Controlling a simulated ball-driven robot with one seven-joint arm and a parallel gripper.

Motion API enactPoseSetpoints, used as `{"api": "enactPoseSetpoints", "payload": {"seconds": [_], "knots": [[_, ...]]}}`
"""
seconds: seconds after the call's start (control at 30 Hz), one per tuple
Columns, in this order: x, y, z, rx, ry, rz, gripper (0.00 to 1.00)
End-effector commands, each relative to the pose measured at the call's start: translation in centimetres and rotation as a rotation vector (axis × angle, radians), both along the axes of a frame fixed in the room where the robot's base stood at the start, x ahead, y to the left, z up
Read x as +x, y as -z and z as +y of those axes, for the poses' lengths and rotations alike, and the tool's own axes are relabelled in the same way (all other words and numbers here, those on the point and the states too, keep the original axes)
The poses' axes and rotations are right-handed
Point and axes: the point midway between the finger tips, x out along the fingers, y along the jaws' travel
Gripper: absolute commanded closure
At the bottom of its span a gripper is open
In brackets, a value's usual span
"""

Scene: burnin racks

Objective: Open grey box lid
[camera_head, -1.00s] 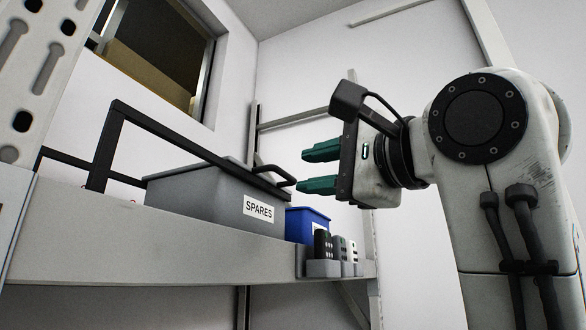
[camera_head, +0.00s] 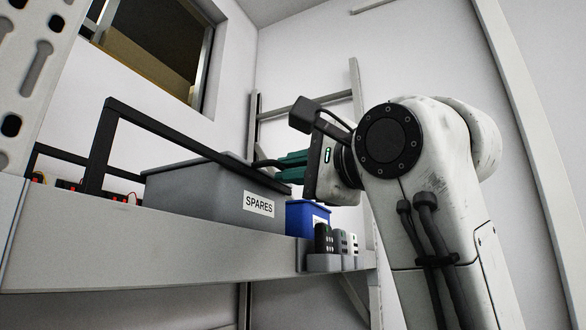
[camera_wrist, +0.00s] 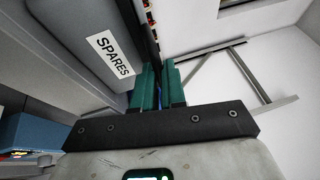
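The grey box (camera_head: 210,196) with a SPARES label (camera_head: 258,203) sits on the shelf. Its lid, a dark edge along the top, looks closed. My gripper (camera_head: 278,165) is at the front right of the lid, where the black handle is. Its teal fingers are close together and cover most of the handle. In the wrist view the grey box (camera_wrist: 75,38) lies at upper left. My gripper (camera_wrist: 159,82) has a narrow gap between its fingers, with a dark strip running into it, and it looks shut on the handle.
A blue bin (camera_head: 306,213) stands right of the grey box. Small handheld devices (camera_head: 335,242) sit in a holder on the shelf's front (camera_head: 180,245). A black frame (camera_head: 103,150) rises at left. A white wall is behind.

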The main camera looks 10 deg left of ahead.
Motion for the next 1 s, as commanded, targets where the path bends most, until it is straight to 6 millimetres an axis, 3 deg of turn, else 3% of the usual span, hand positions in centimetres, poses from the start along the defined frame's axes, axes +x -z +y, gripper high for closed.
{"api": "enactPoseSetpoints", "payload": {"seconds": [0.1,1.0], "knots": [[0.01,0.03,0.0,-0.001,0.0,0.001,1.0],[0.04,0.12,0.0,-0.002,0.001,0.002,1.0]]}}
